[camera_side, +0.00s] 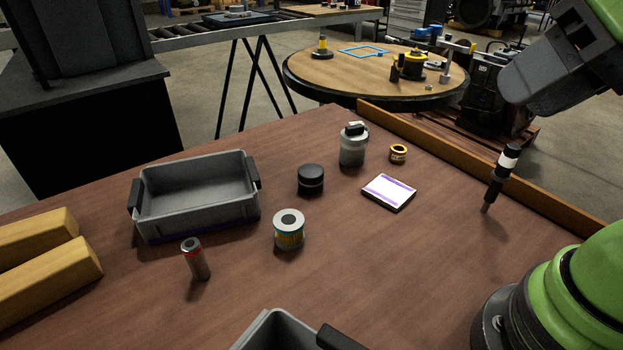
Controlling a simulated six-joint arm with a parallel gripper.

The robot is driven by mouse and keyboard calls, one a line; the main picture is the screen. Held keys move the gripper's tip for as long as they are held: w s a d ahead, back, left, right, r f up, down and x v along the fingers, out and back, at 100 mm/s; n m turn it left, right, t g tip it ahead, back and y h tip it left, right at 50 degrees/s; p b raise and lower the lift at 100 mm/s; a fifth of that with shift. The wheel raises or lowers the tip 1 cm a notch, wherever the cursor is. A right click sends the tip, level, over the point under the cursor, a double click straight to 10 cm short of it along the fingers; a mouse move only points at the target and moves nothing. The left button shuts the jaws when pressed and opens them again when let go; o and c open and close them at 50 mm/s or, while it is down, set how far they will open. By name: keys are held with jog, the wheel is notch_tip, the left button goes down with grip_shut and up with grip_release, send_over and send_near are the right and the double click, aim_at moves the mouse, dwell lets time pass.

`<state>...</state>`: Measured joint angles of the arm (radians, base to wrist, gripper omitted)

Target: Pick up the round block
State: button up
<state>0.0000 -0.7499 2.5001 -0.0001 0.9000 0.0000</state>
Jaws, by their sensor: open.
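The thing that best fits the round block is a short black cylinder (311,180) standing upright in the middle of the brown table. A white-topped round filter (289,230) with a yellow and blue side stands just in front of it. My gripper (535,75) is the grey end of my arm at the top right, high above the table and far from the black cylinder. Its fingertips do not show clearly, and I see nothing held in it.
A grey bin (195,225) stands left; another bin (262,332) is cut off below. Yellow beams (45,275) lie left.

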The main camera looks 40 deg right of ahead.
jog(key=o, duration=0.9)
jog(key=g+h, duration=0.3)
send_over(311, 172)
jog(key=s, duration=0.6)
notch_tip(311, 172, down, 14)
jog(key=r, duration=0.1)
jog(key=shift+h, duration=0.4)
jog(key=x, duration=0.4)
jog(key=a+x, duration=0.1)
jog(key=x, duration=0.3)
jog(key=a+x, duration=0.1)
jog(key=x, duration=0.3)
jog(key=shift+a+f, duration=0.2)
jog(key=shift+f, duration=0.35)
jog(key=shift+x, duration=2.9)
